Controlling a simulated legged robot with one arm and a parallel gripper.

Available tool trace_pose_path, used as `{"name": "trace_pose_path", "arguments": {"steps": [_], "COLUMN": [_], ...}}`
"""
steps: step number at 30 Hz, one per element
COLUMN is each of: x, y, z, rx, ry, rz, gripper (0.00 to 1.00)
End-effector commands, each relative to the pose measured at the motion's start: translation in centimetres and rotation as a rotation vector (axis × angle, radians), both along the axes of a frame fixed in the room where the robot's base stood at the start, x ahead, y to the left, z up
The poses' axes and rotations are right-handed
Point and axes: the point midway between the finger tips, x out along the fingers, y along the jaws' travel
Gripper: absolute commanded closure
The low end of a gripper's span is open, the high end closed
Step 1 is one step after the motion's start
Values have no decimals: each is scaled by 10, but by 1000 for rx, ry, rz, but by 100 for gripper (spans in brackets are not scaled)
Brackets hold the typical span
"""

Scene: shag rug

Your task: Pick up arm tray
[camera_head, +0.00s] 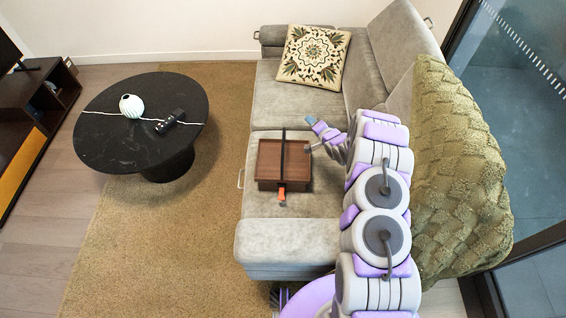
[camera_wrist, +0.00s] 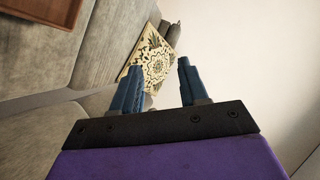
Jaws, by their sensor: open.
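The arm tray (camera_head: 270,166) is a brown wooden tray with a dark strap across it and a small orange piece at its front. It lies on the grey sofa seat in the head view. My gripper (camera_head: 310,134) is just right of and beyond the tray's far right corner, apparently above the seat; its exact height is hard to tell. In the wrist view my gripper (camera_wrist: 158,85) has its two blue fingers apart with nothing between them, pointing toward the patterned cushion.
The grey sofa (camera_head: 285,232) holds a patterned cushion (camera_head: 313,57) at its far end, also in the wrist view (camera_wrist: 152,60). A green knitted throw (camera_head: 455,165) hangs at the right. A round black table (camera_head: 120,150) stands left on the tan rug (camera_head: 150,240), with clear rug between.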

Motion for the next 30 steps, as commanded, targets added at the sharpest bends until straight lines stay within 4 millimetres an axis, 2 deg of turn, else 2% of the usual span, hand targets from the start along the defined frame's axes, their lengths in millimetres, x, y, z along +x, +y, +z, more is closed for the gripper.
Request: {"name": "trace_pose_path", "arguments": {"steps": [1, 6, 12, 16, 21, 25, 30], "x": [-5, -26, -66, -90, -106, -102, -78], "y": [3, 16, 31, 38, 42, 52, 71], "z": [-19, -63, -104, -120, -129, -132, -132], "rx": [47, 223, 428, 528, 599, 611, 608], "ry": [-9, -46, -66, -69, -69, -67, -68], "rz": [9, 53, 119, 155, 182, 191, 190], "gripper": [56, 56, 56, 56, 56, 56, 56]}}
